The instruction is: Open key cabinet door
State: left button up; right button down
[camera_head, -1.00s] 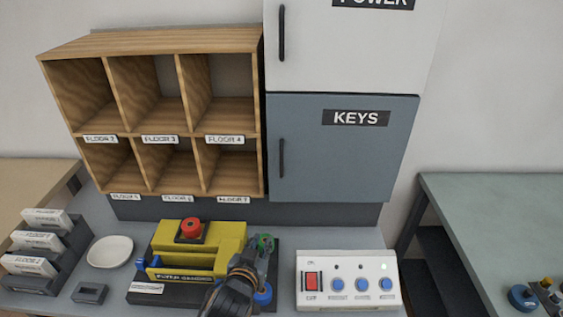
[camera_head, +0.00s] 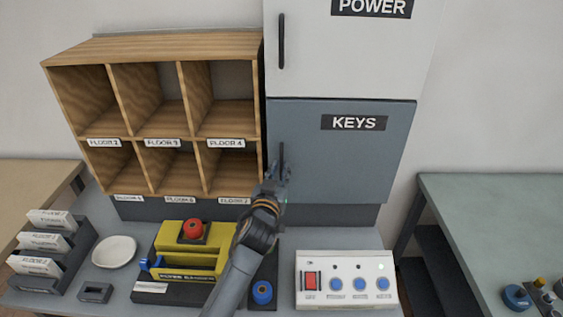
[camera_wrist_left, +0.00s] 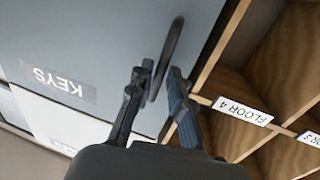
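The key cabinet door (camera_head: 345,160) is blue-grey, carries a "KEYS" label and looks shut. Its dark vertical handle (camera_head: 282,154) is on the left edge. My left gripper (camera_head: 276,172) is at the handle's lower end and hides part of it. In the left wrist view, which is turned upside down, the door (camera_wrist_left: 110,40) and handle (camera_wrist_left: 168,52) also show. There my left gripper's fingers (camera_wrist_left: 155,85) are apart, with the handle's end between them; I cannot tell whether they touch it. My right gripper is not in view.
A wooden pigeonhole shelf (camera_head: 152,141) stands close left of the door. The white power cabinet (camera_head: 350,55) is above. Below are a yellow machine (camera_head: 190,262) and a white button box (camera_head: 346,265). The area in front of the door's right side is clear.

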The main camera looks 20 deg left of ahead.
pick_arm(q)
jog(key=shift+w+a, duration=0.1)
jog(key=shift+w, duration=1)
grip_shut()
jog(key=shift+s+f, duration=0.1)
jog(key=shift+f, duration=0.05)
